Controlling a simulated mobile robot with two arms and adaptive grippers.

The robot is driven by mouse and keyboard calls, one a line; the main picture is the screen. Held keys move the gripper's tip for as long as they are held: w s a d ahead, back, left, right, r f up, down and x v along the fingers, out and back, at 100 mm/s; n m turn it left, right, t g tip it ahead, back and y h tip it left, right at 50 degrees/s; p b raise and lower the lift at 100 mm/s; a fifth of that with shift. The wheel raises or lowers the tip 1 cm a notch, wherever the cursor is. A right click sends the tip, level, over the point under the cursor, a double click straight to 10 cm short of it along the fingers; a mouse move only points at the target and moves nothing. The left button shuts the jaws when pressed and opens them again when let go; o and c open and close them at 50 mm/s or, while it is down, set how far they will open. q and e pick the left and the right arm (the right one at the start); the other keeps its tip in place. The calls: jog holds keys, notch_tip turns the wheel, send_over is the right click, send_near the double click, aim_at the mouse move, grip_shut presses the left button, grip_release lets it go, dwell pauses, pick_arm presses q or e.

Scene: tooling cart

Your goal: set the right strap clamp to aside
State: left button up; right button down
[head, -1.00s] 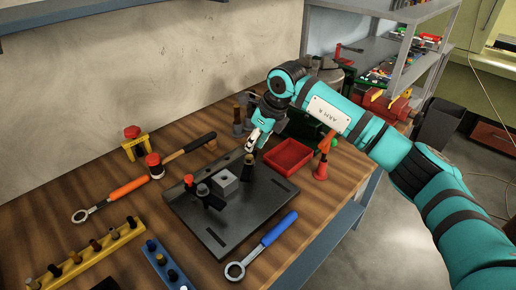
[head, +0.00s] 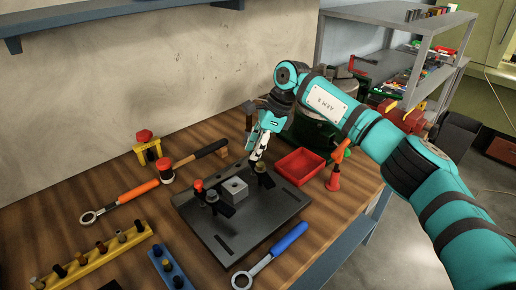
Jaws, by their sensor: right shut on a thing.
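A dark fixture plate (head: 242,222) lies on the wooden bench with a grey block (head: 233,188) on it. The right strap clamp (head: 266,180) is a small dark piece on the plate, just right of the block. My right gripper (head: 259,166) comes down from above and is shut on the top of this clamp; its fingers partly hide it. The clamp appears to be at the plate, though I cannot tell whether it touches. The other strap clamp (head: 220,207), also dark, stands at the block's left front. My left gripper is out of view.
A red tray (head: 300,166) and a red-orange funnel-like tool (head: 334,178) stand right of the plate. A blue-handled wrench (head: 270,257) lies in front. An orange-handled wrench (head: 120,203), a hammer (head: 200,153) and a yellow peg rack (head: 95,262) are at left.

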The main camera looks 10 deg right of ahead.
jog(key=shift+r, duration=0.1)
dwell(0.4)
jog(key=c, duration=1.5)
grip_release()
jog(key=shift+o, duration=0.2)
jog(key=v, duration=1.2)
jog(key=shift+w+a, duration=0.1)
